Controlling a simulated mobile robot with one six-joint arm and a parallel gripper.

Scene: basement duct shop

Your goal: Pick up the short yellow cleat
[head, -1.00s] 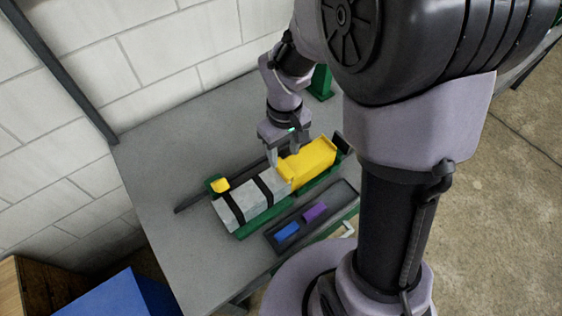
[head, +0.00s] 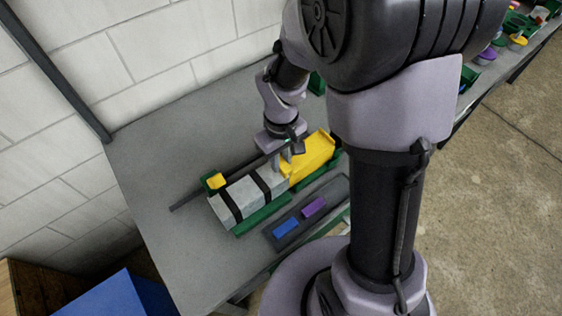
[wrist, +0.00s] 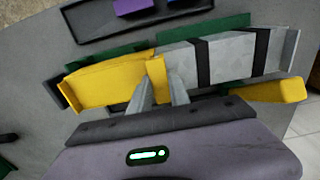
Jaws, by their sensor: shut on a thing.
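The short yellow cleat (wrist: 157,78) is a narrow yellow strip at the seam between a yellow duct piece (wrist: 105,84) and a grey duct piece (wrist: 230,55). My gripper (wrist: 162,88) is shut on this strip, with one finger on each side of it in the wrist view. In the head view my gripper (head: 283,163) is down at the same seam, and its fingers partly hide the strip. I cannot see clear space between the strip and the ducts.
The ducts lie in a green cradle (head: 262,216) on a grey table (head: 150,195). A dark tray (head: 335,200) in front holds a blue piece (head: 285,227) and a purple piece (head: 314,206). Another yellow piece (head: 217,181) sits in a green holder at the left.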

